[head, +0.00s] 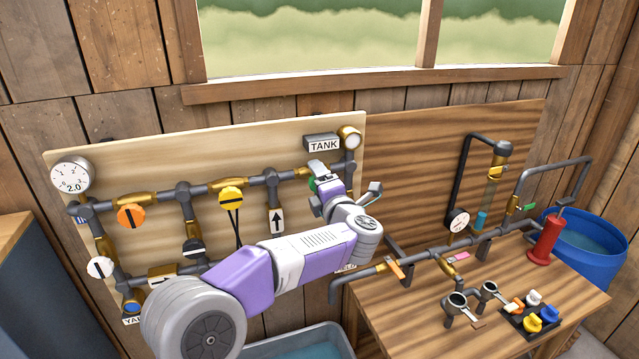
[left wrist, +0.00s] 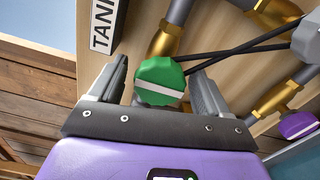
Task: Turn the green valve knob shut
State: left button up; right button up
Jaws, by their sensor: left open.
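The green valve knob (left wrist: 160,82) is round and scalloped with a white stripe across its face. In the left wrist view it sits on a brass valve body (left wrist: 172,40), the stripe running nearly level. My left gripper (left wrist: 160,88) is open, with one finger on each side of the knob. The knob is between the fingers, and I cannot tell whether either touches it. In the head view only a sliver of the green knob (head: 311,184) shows beside my left gripper (head: 318,178), under the TANK sign; the arm hides the rest. My right gripper is not in view.
Orange (head: 131,216) and yellow (head: 231,198) knobs sit on the same pipe board (head: 85,155), with a gauge (head: 72,175) at left. A wooden bench (head: 420,320) with pipes, a red cylinder (head: 547,240) and loose knobs stands at right. A water tub (head: 335,340) lies below.

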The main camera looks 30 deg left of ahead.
pick_arm(q)
jog(key=b+v, duration=0.1)
jog(key=v, duration=0.6)
jog(key=shift+d, duration=0.15)
jog(key=shift+s, duration=0.15)
